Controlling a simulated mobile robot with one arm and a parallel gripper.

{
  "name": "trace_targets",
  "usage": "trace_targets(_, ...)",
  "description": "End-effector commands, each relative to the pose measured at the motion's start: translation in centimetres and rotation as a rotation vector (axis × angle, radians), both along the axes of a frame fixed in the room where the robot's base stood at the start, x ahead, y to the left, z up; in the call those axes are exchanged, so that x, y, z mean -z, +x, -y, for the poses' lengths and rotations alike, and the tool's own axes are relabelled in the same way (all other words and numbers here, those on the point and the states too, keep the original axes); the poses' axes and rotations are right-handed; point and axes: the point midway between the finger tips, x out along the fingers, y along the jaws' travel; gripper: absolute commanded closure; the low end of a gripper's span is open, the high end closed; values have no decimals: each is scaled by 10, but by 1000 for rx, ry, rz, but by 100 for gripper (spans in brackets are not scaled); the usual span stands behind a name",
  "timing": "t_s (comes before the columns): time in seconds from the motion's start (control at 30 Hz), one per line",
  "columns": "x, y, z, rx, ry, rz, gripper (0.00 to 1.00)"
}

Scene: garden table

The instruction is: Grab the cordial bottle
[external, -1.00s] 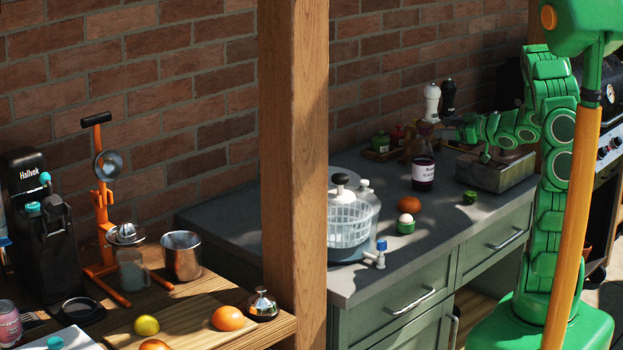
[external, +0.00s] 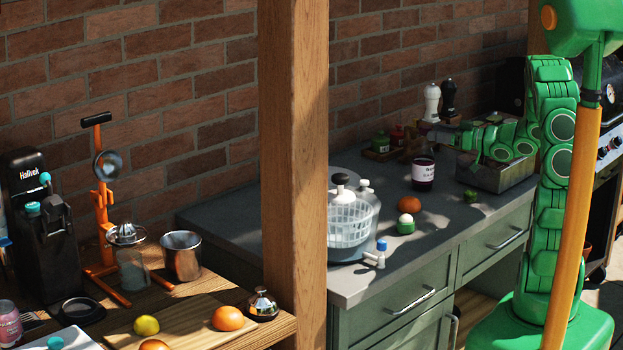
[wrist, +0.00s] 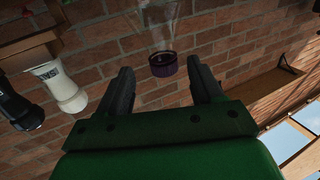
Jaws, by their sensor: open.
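The cordial bottle (external: 423,172) stands upright on the grey counter, dark red with a white label. In the wrist view the scene appears upside down. The bottle's purple cap (wrist: 163,65) and clear neck (wrist: 158,22) show between and just beyond the tips of my open gripper (wrist: 160,72). There is a gap on each side of the cap, and no finger visibly touches it.
A white mill (external: 432,101) and a black mill (external: 448,97) stand behind. A tray of small jars (external: 380,146) is left of the bottle, a metal bin (external: 497,178) right. An orange (external: 409,204) and a salad spinner (external: 350,222) are in front.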

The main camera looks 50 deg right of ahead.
Motion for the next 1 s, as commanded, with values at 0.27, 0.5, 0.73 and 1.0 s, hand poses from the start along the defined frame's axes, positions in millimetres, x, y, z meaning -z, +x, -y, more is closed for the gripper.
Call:
trace_targets(0.27, 1, 27, -16, -3, -1, 1, 34)
trace_targets(0.5, 2, 40, -20, 0, 1, -1, 34)
trace_targets(0.73, 1, 41, -20, 0, 0, -1, 34)
trace_targets(1.0, 1, 41, -20, 0, 0, 0, 71)
